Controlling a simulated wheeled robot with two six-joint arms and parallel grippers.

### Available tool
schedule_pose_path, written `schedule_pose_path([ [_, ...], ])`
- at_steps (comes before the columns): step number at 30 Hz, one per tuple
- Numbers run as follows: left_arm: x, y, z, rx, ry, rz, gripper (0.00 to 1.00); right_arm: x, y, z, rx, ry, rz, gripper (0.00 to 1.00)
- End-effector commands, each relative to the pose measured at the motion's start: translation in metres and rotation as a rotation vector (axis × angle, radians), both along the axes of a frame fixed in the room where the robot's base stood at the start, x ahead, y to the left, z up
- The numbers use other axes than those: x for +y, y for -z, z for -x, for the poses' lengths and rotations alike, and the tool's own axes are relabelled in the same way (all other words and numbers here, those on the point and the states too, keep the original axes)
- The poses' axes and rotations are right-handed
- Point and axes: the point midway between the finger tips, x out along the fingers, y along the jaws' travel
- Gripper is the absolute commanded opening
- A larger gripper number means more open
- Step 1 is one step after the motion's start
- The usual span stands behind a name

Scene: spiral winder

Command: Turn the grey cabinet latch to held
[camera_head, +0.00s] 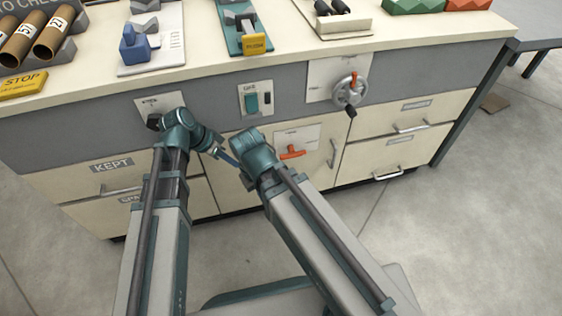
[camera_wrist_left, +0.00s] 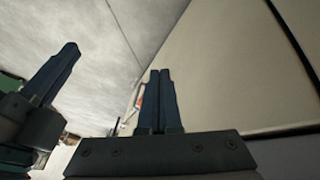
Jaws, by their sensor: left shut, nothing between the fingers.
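An orange-red lever (camera_head: 292,153) sits on a pale plate (camera_head: 310,136) on the cabinet front, right of my wrists. I see no other latch clearly and cannot make out its label. My left gripper (camera_head: 228,158) points right along the cabinet front, left of the lever and apart from it. In the left wrist view its fingers (camera_wrist_left: 160,98) are together and empty. An orange bit of the lever (camera_wrist_left: 139,100) shows just behind them. My right gripper (camera_wrist_left: 58,72) shows at the left there, its fingers together; in the head view its wrist hides most of it.
My right wrist (camera_head: 254,150) stands between the left gripper and the lever. A silver door handle (camera_head: 333,153) is right of the plate. Drawers with handles (camera_head: 412,127) flank the door.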

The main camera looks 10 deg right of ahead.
Motion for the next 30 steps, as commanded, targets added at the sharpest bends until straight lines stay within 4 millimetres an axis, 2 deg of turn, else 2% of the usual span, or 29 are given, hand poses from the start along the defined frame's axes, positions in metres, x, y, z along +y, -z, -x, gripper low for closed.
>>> schedule_pose_path([
  [1,-0.019,-0.004,-0.011,-0.048,0.097,0.051,0.0,0.0,0.002,0.0,0.0,0.0,0.0,0.0],
  [3,-0.042,-0.013,-0.018,-0.119,0.221,0.117,0.0,0.0,0.002,0.0,0.0,0.0,0.0,0.0],
  [7,-0.071,-0.027,-0.026,-0.229,0.379,0.206,0.0,0.0,0.002,0.0,0.0,0.0,0.0,0.0],
  [12,-0.087,-0.035,-0.028,-0.297,0.466,0.256,0.0,0.0,0.002,0.0,0.0,0.0,0.0,0.0],
  [17,-0.089,-0.036,-0.028,-0.309,0.481,0.265,0.0,0.0,0.003,0.0,0.0,0.0,0.0,0.0],
  [23,-0.1,-0.02,-0.028,-0.308,0.482,0.263,0.0,0.0,0.018,0.0,0.0,-0.002,-0.001,0.0],
  [30,-0.129,0.011,-0.03,-0.306,0.481,0.262,0.0,0.001,0.049,0.0,0.0,-0.008,-0.006,0.0],
])
